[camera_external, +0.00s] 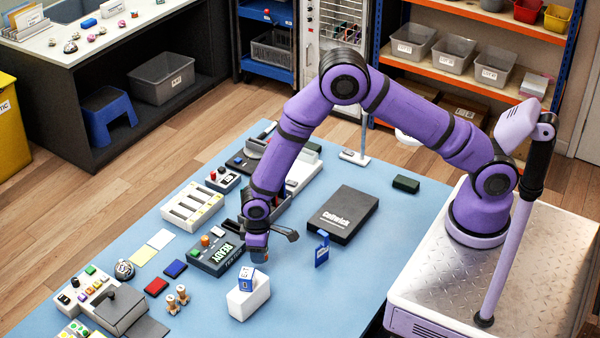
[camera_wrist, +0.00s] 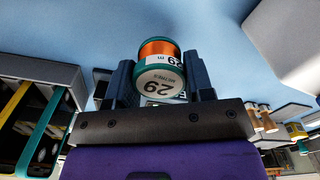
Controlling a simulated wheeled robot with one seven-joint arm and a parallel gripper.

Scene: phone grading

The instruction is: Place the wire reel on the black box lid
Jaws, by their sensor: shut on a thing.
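The wire reel (camera_wrist: 158,48) has orange wire between green flanges and a white label reading 29. It sits between the two dark fingers of my gripper (camera_wrist: 159,75) in the wrist view. In the external view my gripper (camera_external: 259,254) points down above the blue mat; the reel is too small and covered there to make out clearly. The black box lid (camera_external: 350,207), with white lettering, lies flat to the right of my gripper, apart from it. Nothing rests on the lid.
A white block (camera_external: 251,299) with a small blue-and-white carton (camera_external: 246,278) on it stands close to my gripper. The mat's front right is clear.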

